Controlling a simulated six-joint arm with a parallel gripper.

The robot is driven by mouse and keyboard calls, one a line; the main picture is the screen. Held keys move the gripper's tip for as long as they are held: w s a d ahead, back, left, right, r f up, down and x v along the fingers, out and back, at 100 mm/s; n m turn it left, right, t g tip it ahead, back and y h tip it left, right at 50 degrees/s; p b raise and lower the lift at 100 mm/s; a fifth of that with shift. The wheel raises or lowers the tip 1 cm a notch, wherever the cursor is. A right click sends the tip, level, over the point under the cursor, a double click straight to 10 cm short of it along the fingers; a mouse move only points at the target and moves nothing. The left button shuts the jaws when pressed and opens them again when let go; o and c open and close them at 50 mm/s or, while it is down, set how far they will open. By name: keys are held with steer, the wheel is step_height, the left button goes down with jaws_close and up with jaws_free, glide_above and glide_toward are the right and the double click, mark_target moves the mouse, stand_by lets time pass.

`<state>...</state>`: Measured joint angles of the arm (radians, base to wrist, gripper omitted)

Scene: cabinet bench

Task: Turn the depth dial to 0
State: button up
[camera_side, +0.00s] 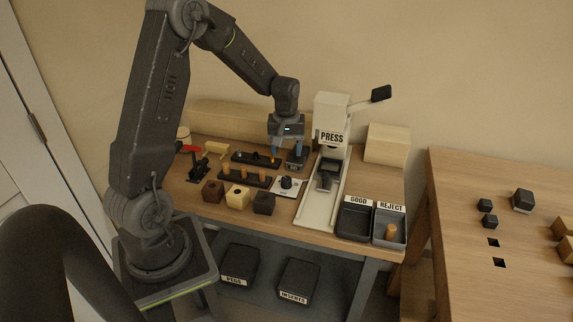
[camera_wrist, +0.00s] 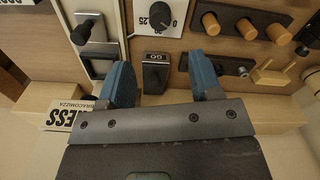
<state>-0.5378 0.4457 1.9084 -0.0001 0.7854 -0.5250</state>
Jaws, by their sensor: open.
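The depth dial is a dark round knob (camera_wrist: 161,14) on a white plate (camera_wrist: 175,27) with printed marks, including a 0 and a 25. It sits at the top of the wrist view, partly cut off by the frame edge. In the side view the dial (camera_side: 287,183) lies on the bench left of the press. I cannot tell for sure which mark the knob points at. My gripper (camera_side: 287,151) is open, pointing down, and behind the dial as the side camera sees it. In the wrist view its blue fingers (camera_wrist: 162,80) are apart, with nothing gripped.
A dark block labelled GO (camera_wrist: 155,74) shows between the fingers, below them on the bench. The white press (camera_side: 331,120) stands to the right. Racks with wooden pegs (camera_side: 244,177) and several small blocks (camera_side: 237,195) are to the left. GOOD (camera_side: 354,222) and REJECT trays are front right.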

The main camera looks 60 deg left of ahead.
step_height(320, 180, up, 3)
steer(key=shift+f, duration=0.15)
steer(key=s+d+r+m+t, duration=0.1)
steer(key=s+d+r+m, duration=0.2)
steer(key=d+r, duration=0.3)
steer(key=s+d+r+m+t, duration=0.2)
steer(key=s+d+r+m, duration=0.1)
steer(key=d+r, duration=0.3)
steer(key=s+d+r+m+t, duration=0.2)
steer(key=s+d+m, duration=0.4)
steer(key=s+d, duration=0.3)
steer(key=shift+s+d+r+t, duration=0.3)
steer(key=shift+s+d, duration=0.05)
steer(key=shift+s, duration=0.85)
